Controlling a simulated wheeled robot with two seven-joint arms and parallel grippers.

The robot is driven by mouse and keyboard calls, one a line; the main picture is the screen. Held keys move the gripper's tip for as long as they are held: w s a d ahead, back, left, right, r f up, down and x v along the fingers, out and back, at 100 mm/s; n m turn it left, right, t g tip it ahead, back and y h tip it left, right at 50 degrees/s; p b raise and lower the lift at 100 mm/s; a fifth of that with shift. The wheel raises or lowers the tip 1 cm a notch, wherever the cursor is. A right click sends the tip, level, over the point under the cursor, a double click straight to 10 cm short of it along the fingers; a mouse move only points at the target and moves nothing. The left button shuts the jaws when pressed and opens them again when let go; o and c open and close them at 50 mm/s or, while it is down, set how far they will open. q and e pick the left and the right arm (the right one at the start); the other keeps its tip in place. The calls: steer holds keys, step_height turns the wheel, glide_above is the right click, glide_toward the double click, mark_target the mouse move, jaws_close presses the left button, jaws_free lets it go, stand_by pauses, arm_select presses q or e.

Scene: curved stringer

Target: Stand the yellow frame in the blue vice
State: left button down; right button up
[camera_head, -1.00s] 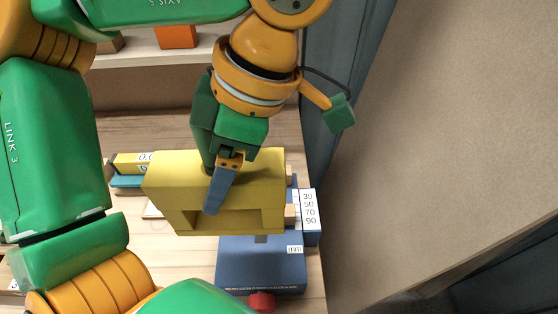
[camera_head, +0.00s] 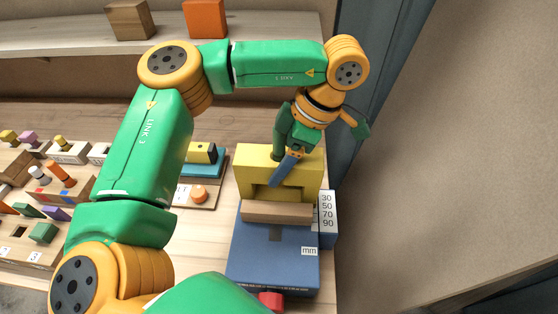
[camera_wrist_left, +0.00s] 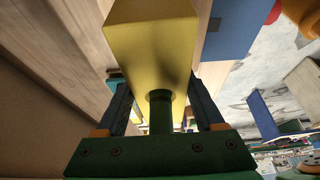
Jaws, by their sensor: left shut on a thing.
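The yellow frame (camera_head: 305,177) is a thick block with a rectangular opening in its face. It is upright at the blue vice (camera_head: 268,262), behind the vice's wooden jaw strip (camera_head: 276,211). The strip hides its lower edge, so I cannot tell whether it rests on the vice. My left gripper (camera_head: 284,168) is shut on the frame from above, one blue finger showing across its front. In the left wrist view the frame (camera_wrist_left: 152,45) lies between both fingers (camera_wrist_left: 160,105). My right gripper is not in view.
A white scale label (camera_head: 327,210) stands at the vice's right side, and a red knob (camera_head: 270,300) at its front. Left are a board with an orange knob (camera_head: 199,194) and several coloured pegs and blocks. A shelf behind holds a wooden block (camera_head: 130,20) and an orange block (camera_head: 205,18).

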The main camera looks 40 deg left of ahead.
arm_select(q)
steer(key=shift+f, duration=0.15)
jaws_free()
steer(key=shift+s, duration=0.1)
steer(key=shift+r, duration=0.4)
steer(key=p+v, duration=0.4)
steer(key=v, duration=0.8)
steer(key=shift+p, duration=0.3)
steer(key=shift+f, duration=0.1)
